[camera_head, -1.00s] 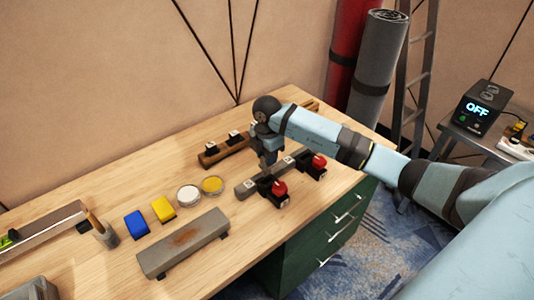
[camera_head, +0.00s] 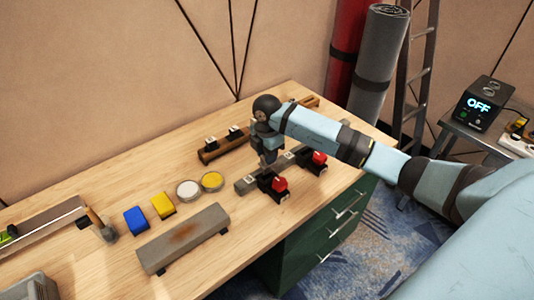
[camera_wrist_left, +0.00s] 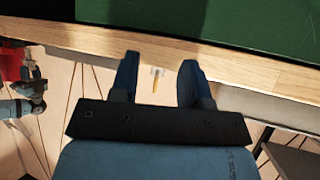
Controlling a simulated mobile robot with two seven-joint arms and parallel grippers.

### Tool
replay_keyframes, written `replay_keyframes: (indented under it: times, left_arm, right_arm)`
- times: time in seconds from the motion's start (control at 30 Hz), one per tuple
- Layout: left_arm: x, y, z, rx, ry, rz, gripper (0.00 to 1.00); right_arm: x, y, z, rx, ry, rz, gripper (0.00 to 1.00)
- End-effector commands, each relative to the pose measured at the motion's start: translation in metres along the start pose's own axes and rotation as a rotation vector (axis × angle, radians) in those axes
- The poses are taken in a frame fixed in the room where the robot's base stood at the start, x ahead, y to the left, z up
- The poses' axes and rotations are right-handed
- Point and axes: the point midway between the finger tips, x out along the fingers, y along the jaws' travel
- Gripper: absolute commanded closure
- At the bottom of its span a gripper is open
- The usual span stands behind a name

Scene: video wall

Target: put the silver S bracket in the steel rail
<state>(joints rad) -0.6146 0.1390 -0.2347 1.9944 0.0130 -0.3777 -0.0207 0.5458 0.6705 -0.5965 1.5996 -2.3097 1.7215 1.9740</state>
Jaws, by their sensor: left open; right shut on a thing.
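The steel rail (camera_head: 245,185) is a grey bar near the right end of the workbench, with red-handled clamps along its front side. My right gripper (camera_head: 269,159) points down over the middle of the rail, close to its upper face. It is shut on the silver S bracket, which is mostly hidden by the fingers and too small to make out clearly. I cannot tell whether the bracket touches the rail. My left gripper (camera_wrist_left: 157,70) is open and empty in the left wrist view, close to the bench edge and away from the rail.
Red-handled clamps (camera_head: 279,184) stand close to my right gripper. A wooden rack (camera_head: 212,154) with small dark blocks lies behind. A rusty grey bar (camera_head: 184,238), blue block (camera_head: 136,221), yellow block (camera_head: 163,205) and two round tins (camera_head: 189,190) occupy the bench to the left.

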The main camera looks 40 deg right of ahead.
Motion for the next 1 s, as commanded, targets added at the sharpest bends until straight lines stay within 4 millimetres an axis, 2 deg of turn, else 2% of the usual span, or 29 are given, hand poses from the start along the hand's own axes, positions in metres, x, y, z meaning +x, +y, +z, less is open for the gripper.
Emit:
replay_keyframes:
  times: [1.0]
  left_arm:
    - [0.0018,-0.0002,0.0030,0.001,-0.001,0.000,0.57]
  right_arm:
    - [0.0095,0.0000,0.0002,0.000,0.000,0.000,1.00]
